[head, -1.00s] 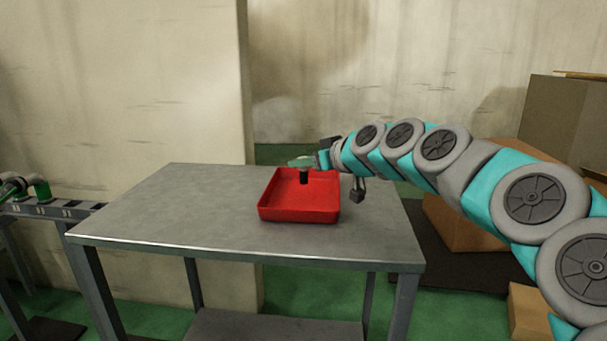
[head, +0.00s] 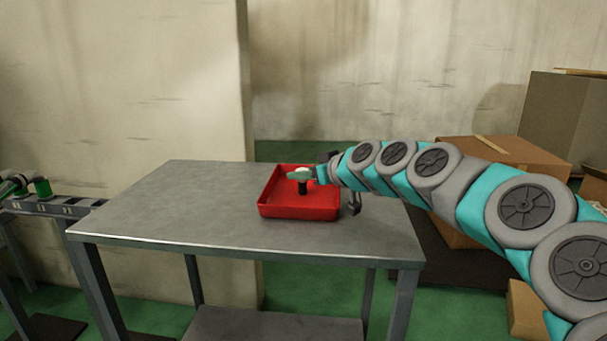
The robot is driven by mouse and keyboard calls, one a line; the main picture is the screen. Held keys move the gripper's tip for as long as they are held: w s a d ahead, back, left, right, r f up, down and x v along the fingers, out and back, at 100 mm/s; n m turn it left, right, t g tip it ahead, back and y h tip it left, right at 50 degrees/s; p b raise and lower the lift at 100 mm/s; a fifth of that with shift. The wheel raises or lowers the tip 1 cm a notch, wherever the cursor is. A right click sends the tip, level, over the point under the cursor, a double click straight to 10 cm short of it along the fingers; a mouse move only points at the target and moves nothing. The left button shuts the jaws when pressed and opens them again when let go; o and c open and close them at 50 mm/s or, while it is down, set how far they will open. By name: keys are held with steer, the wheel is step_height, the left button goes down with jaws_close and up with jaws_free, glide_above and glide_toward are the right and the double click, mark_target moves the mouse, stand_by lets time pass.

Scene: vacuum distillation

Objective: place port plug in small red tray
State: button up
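The small red tray (head: 298,212) sits on the grey metal table, toward its far right side. The port plug (head: 302,187) shows as a dark, short cylinder under a pale green top, upright, inside the outline of the tray. My gripper (head: 304,174) reaches in from the right, with its pale green end at the top of the plug. It appears shut on the plug. The fingers are small in this view, and I cannot tell whether the plug's lower end touches the tray floor.
The metal table (head: 170,215) is bare to the left of the tray. Cardboard boxes (head: 510,152) stand behind my arm on the right. A rail with green-and-white fittings (head: 42,188) is at the far left. A wall column (head: 200,80) rises behind the table.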

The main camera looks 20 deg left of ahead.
steer(key=o, duration=0.4)
steer(key=shift+r+p, duration=0.25)
steer(key=shift+p, duration=0.05)
steer(key=shift+s+d, duration=0.2)
steer(key=shift+d, duration=0.1)
steer(key=b+v, duration=0.1)
steer(key=v, duration=1)
steer(key=shift+s, duration=0.1)
steer(key=shift+d, duration=0.1)
